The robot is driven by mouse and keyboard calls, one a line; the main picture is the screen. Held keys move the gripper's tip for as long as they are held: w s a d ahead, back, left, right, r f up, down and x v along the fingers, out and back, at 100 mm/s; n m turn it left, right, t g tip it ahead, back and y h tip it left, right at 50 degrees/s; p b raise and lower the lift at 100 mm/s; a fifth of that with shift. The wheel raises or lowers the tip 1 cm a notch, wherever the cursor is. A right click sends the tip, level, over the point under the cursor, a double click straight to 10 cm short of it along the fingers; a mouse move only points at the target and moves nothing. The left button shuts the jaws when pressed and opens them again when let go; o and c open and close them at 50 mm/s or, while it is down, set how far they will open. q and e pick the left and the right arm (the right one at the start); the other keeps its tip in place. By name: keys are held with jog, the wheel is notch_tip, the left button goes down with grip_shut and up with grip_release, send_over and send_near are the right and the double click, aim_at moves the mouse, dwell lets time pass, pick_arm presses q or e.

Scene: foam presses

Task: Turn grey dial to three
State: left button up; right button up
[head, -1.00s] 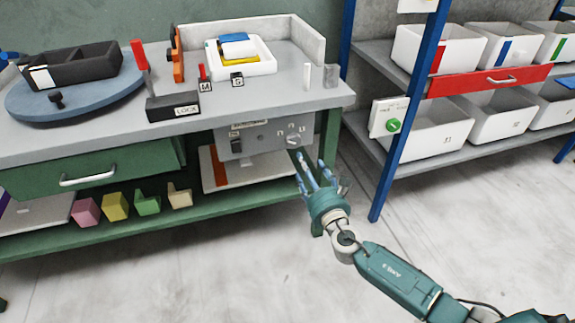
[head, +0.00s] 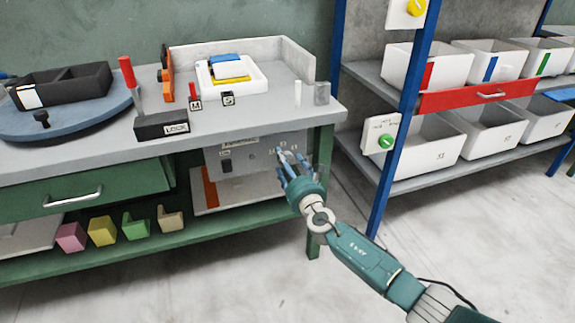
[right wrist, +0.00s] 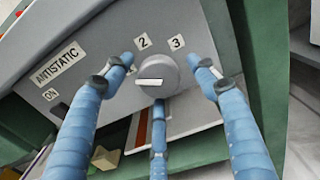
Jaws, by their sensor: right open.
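The grey dial (right wrist: 157,75) is a round knob on a grey panel (head: 240,162) under the workbench top. Its white pointer mark points left in the right wrist view. In the head view the right gripper (head: 285,158) covers the dial. My left gripper is not in view.
An ANTISTATIC label (right wrist: 60,63) and an ON label sit left of the dial. The green bench leg (head: 320,200) stands right of the panel. A blue-posted rack with a green knob (head: 386,141) is further right. Floor in front is clear.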

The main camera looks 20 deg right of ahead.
jog(key=c, duration=1.1)
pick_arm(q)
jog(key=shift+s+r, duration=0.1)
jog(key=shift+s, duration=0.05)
pick_arm(e)
jog(key=shift+f+m, duration=0.1)
jog(key=shift+m, duration=0.2)
jog(key=m+b, duration=0.1)
jog(key=m, duration=0.5)
jog(key=m+b, duration=0.2)
jog(key=m, duration=0.4)
jog(key=shift+s+a+f+m, duration=0.1)
jog(key=shift+a+m, duration=0.05)
jog(key=shift+m, duration=0.25)
jog(key=m, duration=0.5)
jog(key=shift+a, duration=0.1)
jog(key=shift+c, duration=0.2)
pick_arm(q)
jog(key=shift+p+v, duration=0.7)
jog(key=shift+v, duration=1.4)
pick_arm(e)
jog(key=shift+r+m, duration=0.2)
jog(key=shift+m, duration=2.6)
jog(key=shift+a, duration=0.1)
